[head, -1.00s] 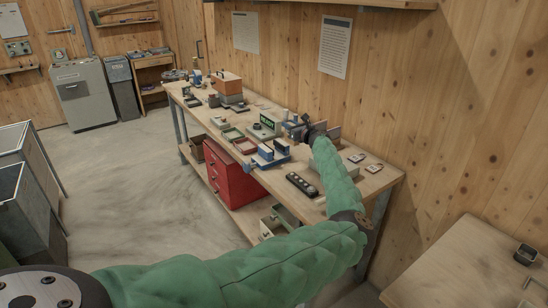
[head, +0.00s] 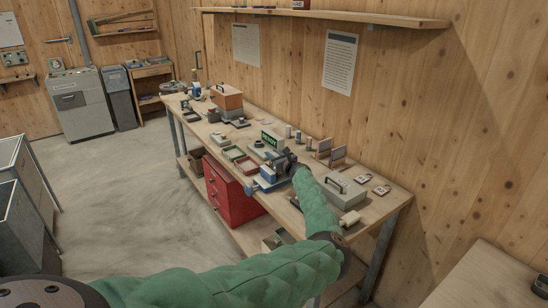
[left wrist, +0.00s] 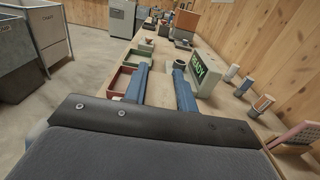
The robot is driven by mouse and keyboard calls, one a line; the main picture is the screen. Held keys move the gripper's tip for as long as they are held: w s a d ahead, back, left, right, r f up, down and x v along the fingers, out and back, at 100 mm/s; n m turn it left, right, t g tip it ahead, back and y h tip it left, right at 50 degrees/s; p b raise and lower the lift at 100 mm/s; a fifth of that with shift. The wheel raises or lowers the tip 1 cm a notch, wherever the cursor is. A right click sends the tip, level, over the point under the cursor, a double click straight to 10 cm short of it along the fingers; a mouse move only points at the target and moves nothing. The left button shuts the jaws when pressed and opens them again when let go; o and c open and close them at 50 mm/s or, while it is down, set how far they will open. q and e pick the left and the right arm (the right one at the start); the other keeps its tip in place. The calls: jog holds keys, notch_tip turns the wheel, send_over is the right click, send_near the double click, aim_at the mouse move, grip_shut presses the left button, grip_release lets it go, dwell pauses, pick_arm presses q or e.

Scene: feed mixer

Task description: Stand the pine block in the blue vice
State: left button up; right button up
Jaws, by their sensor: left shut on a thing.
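The blue vice (head: 268,181) stands at the front edge of the bench, below the READY sign. My left gripper (head: 277,162) is over the vice, close above or behind it, and partly covers it. In the left wrist view its two blue fingers (left wrist: 160,76) point forward along the bench, with a pale wood-coloured strip between them. The gripper is shut on the pine block, whose outline I cannot separate from the bench top. I cannot tell whether the block touches the vice. My right gripper is not in view.
The READY sign box (head: 270,139) stands just behind the vice. Red and green trays (head: 243,164) lie to the left. Small canisters (left wrist: 262,104) stand along the wall.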

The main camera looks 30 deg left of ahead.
pick_arm(q)
jog(key=f, duration=0.3)
jog(key=shift+w+a, duration=0.15)
jog(key=shift+w, duration=0.1)
jog(key=shift+s+r, duration=0.25)
jog(key=shift+r, duration=0.1)
jog(key=shift+w+f, duration=0.1)
jog(key=shift+f, duration=0.05)
jog(key=o, duration=0.6)
jog(key=shift+f, duration=0.1)
jog(key=o, duration=0.4)
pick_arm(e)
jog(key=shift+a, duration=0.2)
